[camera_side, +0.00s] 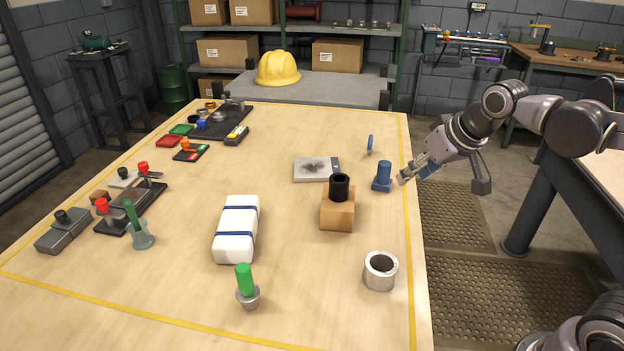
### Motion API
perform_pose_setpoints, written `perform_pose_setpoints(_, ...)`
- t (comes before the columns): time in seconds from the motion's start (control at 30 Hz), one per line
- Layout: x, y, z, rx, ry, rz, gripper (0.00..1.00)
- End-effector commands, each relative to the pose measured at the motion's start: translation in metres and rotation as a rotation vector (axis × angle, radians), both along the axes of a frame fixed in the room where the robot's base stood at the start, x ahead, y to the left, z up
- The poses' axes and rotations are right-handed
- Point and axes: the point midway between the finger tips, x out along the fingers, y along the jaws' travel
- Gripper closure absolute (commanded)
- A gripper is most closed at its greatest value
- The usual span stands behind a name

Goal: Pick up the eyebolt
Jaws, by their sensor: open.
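A thin blue ring-like piece (370,143) stands on edge at the right part of the table; it looks like the eyebolt, though it is small and its shank is hard to make out. My gripper (403,177) is open at the table's right edge, to the right of and nearer than the blue piece, and apart from it. Nothing shows between its fingers. A blue cylindrical part on a wider base (382,175) stands just left of my fingertips in the picture; I cannot tell the exact gap.
A wooden block (338,214) with a black sleeve (339,187), a grey plate (309,170), and a metal ring (380,270) stand nearby.

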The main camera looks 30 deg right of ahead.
Motion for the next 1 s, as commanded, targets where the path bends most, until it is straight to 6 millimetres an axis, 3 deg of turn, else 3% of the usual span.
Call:
perform_pose_setpoints(0.1,0.037,-0.014,0.017,0.025,0.019,-0.077,0.58)
perform_pose_setpoints(0.3,0.097,-0.04,0.031,0.067,0.046,-0.202,0.58)
perform_pose_setpoints(0.6,0.183,-0.088,0.026,0.127,0.082,-0.397,0.58)
perform_pose_setpoints(0.8,0.226,-0.118,0.009,0.16,0.099,-0.51,0.58)
perform_pose_setpoints(1.0,0.245,-0.133,-0.002,0.176,0.108,-0.567,0.58)
